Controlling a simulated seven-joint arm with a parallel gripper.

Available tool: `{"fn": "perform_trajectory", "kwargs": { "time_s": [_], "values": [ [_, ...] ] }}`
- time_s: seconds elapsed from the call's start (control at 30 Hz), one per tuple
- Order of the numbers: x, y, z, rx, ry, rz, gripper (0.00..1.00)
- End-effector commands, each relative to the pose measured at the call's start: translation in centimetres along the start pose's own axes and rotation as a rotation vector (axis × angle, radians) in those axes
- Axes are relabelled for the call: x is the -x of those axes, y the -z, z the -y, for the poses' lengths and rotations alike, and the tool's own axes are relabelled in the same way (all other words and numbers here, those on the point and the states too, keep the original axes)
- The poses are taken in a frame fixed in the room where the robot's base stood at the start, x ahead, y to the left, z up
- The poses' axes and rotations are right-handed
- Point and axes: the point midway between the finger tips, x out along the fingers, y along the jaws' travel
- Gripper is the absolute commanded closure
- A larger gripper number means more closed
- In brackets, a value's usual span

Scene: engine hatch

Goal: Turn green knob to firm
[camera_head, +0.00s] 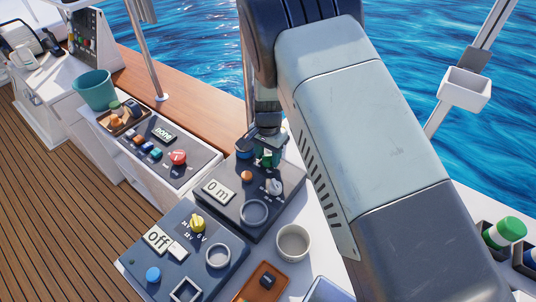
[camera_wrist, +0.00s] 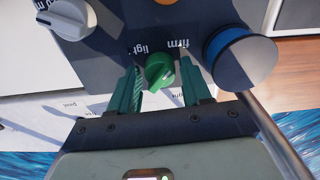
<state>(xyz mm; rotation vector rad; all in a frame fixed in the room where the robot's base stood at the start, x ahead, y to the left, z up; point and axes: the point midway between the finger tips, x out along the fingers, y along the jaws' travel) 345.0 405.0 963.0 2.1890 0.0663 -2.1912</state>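The green knob (camera_wrist: 160,71) sits on a dark panel, between the printed words "light" and "firm", which appear upside down in the wrist view. Its raised grip slants up and right, toward the "firm" label (camera_wrist: 176,44); its exact setting is hard to tell. My gripper (camera_wrist: 163,73) is open, with one teal finger on each side of the knob and a narrow gap showing on both sides.
A blue round part (camera_wrist: 240,55) stands close beside my right finger in the wrist view. A white-grey knob (camera_wrist: 67,18) and an orange button (camera_head: 247,176) share the panel.

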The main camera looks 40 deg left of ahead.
Motion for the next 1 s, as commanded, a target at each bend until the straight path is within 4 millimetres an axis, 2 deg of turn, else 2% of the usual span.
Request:
{"fn": "perform_trajectory", "kwargs": {
  "time_s": [0.1,0.33,0.47,0.8,1.0],
  "values": [
    [0.0,0.0,0.0,0.000,0.000,0.000,0.38],
    [0.0,0.0,0.0,0.000,0.001,-0.001,0.38],
    [0.9,0.1,0.1,0.001,0.003,-0.003,0.38],
    [7.4,0.1,0.1,0.001,0.004,-0.003,0.38],
    [10.1,0.0,0.0,0.000,0.002,-0.002,0.38]
  ]
}}
